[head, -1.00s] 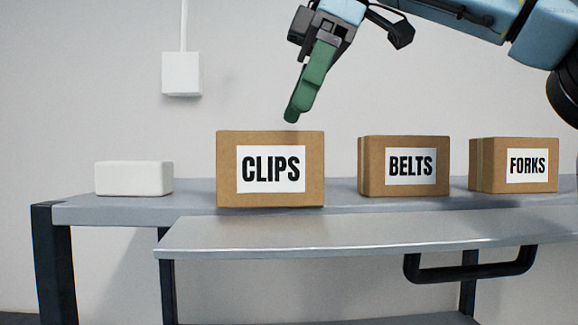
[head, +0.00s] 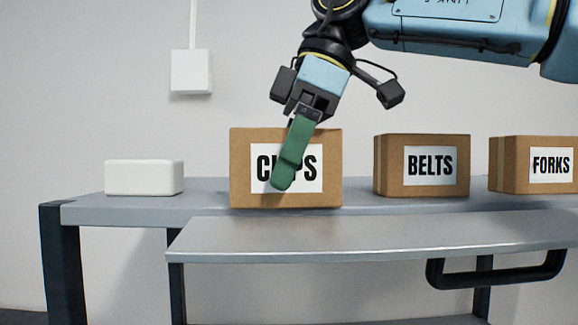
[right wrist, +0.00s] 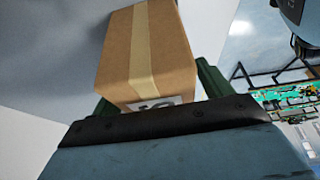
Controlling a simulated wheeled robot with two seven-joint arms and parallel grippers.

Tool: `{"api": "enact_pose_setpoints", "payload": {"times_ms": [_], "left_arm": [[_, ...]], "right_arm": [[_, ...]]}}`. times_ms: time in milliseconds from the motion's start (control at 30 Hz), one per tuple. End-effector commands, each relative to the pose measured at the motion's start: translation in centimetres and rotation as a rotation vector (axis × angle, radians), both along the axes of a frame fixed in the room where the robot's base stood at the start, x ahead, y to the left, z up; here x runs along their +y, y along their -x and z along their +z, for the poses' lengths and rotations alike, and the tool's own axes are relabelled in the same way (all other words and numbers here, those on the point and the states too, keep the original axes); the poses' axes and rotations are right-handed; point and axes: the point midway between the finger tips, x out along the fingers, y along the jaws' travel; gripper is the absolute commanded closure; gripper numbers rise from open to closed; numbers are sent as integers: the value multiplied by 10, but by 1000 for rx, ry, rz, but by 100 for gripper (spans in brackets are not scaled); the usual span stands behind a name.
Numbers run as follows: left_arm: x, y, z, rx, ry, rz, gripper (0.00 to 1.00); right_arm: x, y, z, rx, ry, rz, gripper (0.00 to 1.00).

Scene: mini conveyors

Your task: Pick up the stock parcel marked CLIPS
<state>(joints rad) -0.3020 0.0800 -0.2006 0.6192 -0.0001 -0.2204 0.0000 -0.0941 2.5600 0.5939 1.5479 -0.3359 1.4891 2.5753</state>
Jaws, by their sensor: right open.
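The CLIPS parcel (head: 325,142) is a brown cardboard box with a white label, standing upright on the grey shelf. My right gripper (head: 283,180) comes down from above and overlaps its front face, hiding the middle letters of the label. Its green fingers are open. In the right wrist view the parcel (right wrist: 135,50), with tape along its top, shows between the two green fingers, the label edge close to the gripper. I cannot tell whether the fingers touch it. My left gripper is not in view.
The BELTS parcel (head: 395,178) and the FORKS parcel (head: 508,178) stand to the right on the same shelf (head: 215,208). A white block (head: 144,177) lies to the left. A lower metal surface (head: 350,238) with a dark handle (head: 495,280) juts out in front.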

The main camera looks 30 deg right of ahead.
Motion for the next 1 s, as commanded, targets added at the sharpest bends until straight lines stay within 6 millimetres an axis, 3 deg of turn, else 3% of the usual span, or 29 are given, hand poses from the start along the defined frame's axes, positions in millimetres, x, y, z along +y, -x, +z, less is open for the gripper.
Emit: {"api": "enact_pose_setpoints", "payload": {"times_ms": [733, 1000], "left_arm": [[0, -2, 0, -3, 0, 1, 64], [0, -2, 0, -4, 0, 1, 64]], "right_arm": [[-1, 0, -5, 0, 0, -1, 22], [-1, 0, -5, 0, 0, -1, 55]]}}
